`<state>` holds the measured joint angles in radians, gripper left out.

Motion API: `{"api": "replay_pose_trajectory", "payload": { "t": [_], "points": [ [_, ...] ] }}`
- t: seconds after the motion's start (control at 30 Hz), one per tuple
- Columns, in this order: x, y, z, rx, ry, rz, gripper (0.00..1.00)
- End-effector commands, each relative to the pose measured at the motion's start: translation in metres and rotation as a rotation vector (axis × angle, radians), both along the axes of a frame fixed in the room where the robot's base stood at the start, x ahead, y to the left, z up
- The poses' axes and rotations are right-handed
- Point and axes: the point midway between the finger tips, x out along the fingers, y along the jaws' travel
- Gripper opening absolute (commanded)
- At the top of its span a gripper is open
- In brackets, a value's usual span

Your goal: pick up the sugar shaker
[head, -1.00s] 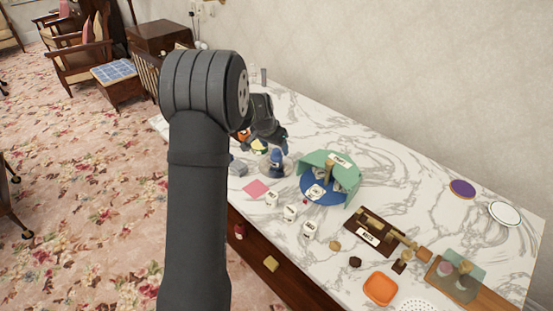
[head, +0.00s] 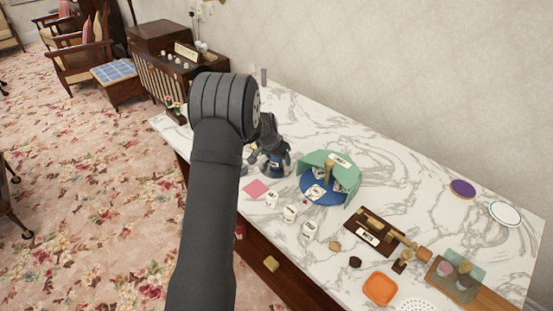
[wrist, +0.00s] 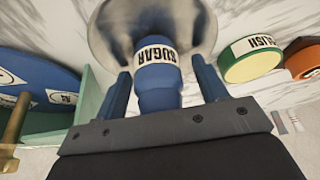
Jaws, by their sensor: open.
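The sugar shaker (wrist: 157,84) is blue with a white SUGAR label, and it stands between my gripper's two blue fingers (wrist: 160,68) in the wrist view. The fingers are open, with a visible gap on each side of the shaker. A grey round dish or base (wrist: 110,28) lies around or beyond it; I cannot tell which.

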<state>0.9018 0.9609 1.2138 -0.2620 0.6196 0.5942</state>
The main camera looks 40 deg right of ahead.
Motion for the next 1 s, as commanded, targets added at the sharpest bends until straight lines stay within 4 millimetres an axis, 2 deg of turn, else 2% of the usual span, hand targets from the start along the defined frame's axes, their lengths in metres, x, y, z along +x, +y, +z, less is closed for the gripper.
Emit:
{"api": "replay_pose_trajectory", "payload": {
  "t": [0.07,0.33,0.73,0.87,0.97,1.0],
  "points": [
    [0.0,0.0,0.0,0.0,0.0,0.0,0.66],
    [0.0,0.0,0.0,0.0,0.0,0.0,0.15],
    [0.0,0.0,0.008,-0.002,-0.001,0.0,0.14],
    [0.0,-0.001,0.025,-0.004,-0.002,0.0,0.14],
    [-0.001,-0.001,0.047,-0.004,-0.003,-0.002,0.14],
    [-0.015,-0.003,0.051,-0.003,-0.001,-0.005,0.14]
  ]
}}
